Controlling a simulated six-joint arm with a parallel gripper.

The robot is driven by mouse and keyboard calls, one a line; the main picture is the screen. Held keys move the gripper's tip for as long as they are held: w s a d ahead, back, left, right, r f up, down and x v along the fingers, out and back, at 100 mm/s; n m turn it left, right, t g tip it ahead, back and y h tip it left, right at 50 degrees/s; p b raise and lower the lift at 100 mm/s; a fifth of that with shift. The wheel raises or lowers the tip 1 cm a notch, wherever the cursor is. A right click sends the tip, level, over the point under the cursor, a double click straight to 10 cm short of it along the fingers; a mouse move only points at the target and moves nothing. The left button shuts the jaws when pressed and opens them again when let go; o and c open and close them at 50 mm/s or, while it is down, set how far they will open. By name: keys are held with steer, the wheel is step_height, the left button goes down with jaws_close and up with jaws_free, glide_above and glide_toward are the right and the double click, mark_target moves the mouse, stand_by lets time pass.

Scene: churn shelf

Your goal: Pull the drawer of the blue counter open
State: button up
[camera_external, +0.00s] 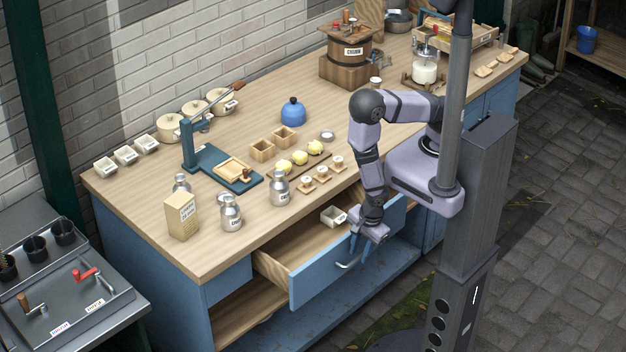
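The blue counter (225,283) with its wooden top runs diagonally across the view. Its drawer (332,274) stands pulled out from the front. The pale wooden side and part of the inside show, with a small white labelled box (334,216) at the far end of the opening. A metal bar handle (347,264) sits on the blue drawer front. My gripper (358,250) points down at the drawer front, close to the handle. Its fingers are small and dark against the blue front, so I cannot tell whether they are closed on the handle.
The counter top holds metal milk cans (231,213), a carton (181,215), a teal press (215,165), yellow fruit (300,157), a blue kettle (293,112) and a wooden churn (349,58). A grey side table (70,310) stands at left. Paved floor (560,240) is clear at right.

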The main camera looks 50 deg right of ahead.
step_height(320, 180, up, 7)
steer(key=s, duration=0.1)
steer(key=shift+s, duration=0.15)
stand_by(0.3)
steer(key=shift+f, duration=0.1)
steer(key=shift+a+p, duration=0.1)
steer(key=shift+p, duration=0.2)
steer(key=shift+w+a+f, duration=0.1)
steer(key=shift+w+f, duration=0.1)
steer(key=shift+f, duration=1)
steer(key=shift+w+a+f, duration=0.1)
steer(key=shift+w+f, duration=0.15)
steer(key=shift+f, duration=0.95)
steer(key=shift+w+a+f, duration=0.1)
steer(key=shift+w+f, duration=0.1)
steer(key=shift+f, duration=1)
jaws_close()
